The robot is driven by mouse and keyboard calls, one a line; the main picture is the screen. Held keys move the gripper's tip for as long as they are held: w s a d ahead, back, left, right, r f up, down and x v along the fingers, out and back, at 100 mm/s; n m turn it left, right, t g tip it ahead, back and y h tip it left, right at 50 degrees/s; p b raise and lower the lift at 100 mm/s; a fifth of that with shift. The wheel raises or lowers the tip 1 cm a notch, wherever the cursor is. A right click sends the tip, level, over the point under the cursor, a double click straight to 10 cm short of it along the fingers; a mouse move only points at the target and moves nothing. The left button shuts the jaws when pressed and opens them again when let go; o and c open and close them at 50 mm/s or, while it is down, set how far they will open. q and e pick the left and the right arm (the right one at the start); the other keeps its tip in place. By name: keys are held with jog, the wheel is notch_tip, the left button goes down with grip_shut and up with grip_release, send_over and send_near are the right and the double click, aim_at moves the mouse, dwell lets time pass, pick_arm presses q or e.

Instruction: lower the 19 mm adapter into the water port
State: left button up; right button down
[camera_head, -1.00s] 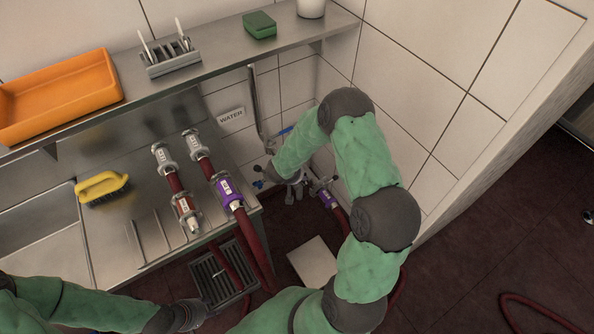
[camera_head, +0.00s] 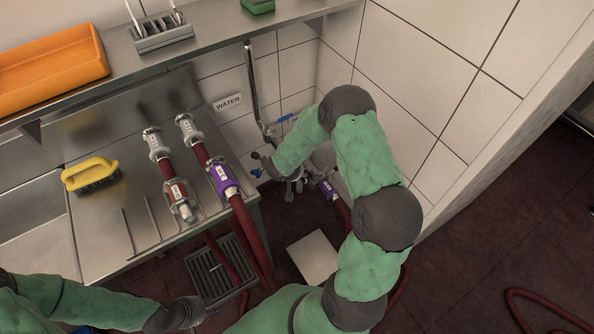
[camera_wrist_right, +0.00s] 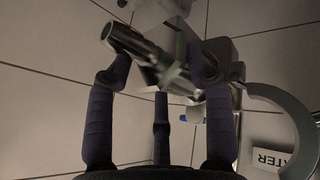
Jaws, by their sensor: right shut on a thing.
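In the head view my right gripper (camera_head: 290,186) is down in the corner beside the WATER sign, below the metal pipe, partly hidden by its own wrist. In the right wrist view its dark fingers (camera_wrist_right: 160,80) are closed around a tilted metal cylinder with an open end, likely the adapter (camera_wrist_right: 125,40); no size mark is readable. Metal fittings (camera_wrist_right: 215,60) sit right behind it. I cannot tell which opening is the water port, or whether the adapter touches it. My left gripper (camera_head: 190,312) is low at bottom left, its fingers unclear, away from the fittings.
A WATER sign (camera_head: 228,102) and a metal pipe (camera_head: 251,85) are on the tiled wall. Another purple-labelled hose end (camera_head: 328,190) is right of my gripper.

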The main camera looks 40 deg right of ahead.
jog(key=shift+f+b, duration=0.3)
jog(key=shift+b, duration=0.35)
dwell(0.8)
jog(key=shift+c, duration=2)
grip_release()
jog(key=v, duration=1.2)
